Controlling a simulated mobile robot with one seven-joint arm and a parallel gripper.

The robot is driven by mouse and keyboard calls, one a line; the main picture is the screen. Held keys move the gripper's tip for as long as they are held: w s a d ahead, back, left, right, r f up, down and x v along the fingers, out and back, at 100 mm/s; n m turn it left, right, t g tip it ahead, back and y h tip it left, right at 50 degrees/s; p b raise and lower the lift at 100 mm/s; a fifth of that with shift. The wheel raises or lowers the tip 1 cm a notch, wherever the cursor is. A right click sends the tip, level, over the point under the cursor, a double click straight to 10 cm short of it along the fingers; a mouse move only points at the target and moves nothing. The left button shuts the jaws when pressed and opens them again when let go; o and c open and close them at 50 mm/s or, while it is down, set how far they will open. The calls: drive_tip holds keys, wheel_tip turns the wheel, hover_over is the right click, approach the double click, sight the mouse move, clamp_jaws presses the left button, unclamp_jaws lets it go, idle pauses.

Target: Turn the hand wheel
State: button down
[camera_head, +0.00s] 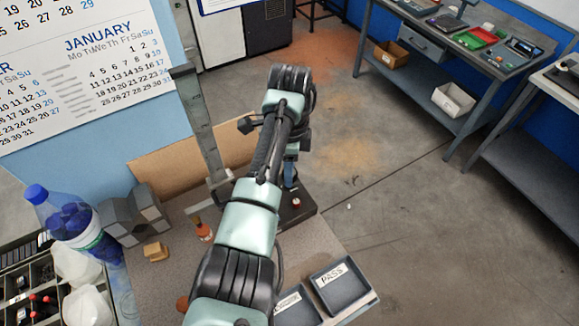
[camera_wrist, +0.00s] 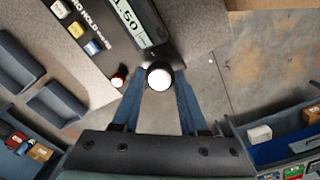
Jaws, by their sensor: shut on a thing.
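The test stand has a tall grey column (camera_head: 204,135) in the head view, and a dark base (camera_head: 302,212) partly hidden by my arm. In the wrist view a dark unit (camera_wrist: 148,30) with a display reading about 1.50 is seen from above. At its near end is a round white-faced piece with a dark rim, which looks like the hand wheel (camera_wrist: 159,76). My gripper (camera_wrist: 161,90) has its blue fingers on either side of this wheel, shut on it. In the head view my arm hides the wheel and most of the gripper.
A red-topped button (camera_wrist: 119,77) is close left of the fingers. Two grey trays, one labelled PASS (camera_head: 340,284), lie at the bench's front right. A blue-capped bottle (camera_head: 72,220), grey blocks (camera_head: 137,212) and a small wooden block (camera_head: 156,251) stand left. Open floor lies right.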

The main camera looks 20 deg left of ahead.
drive_tip(key=m, duration=0.5)
drive_tip(key=shift+m, duration=0.4)
drive_tip(key=shift+m+b, duration=0.4)
drive_tip(key=shift+m, duration=1.9)
drive_tip(key=shift+c, duration=2.2)
unclamp_jaws()
drive_tip(key=shift+r, duration=0.15)
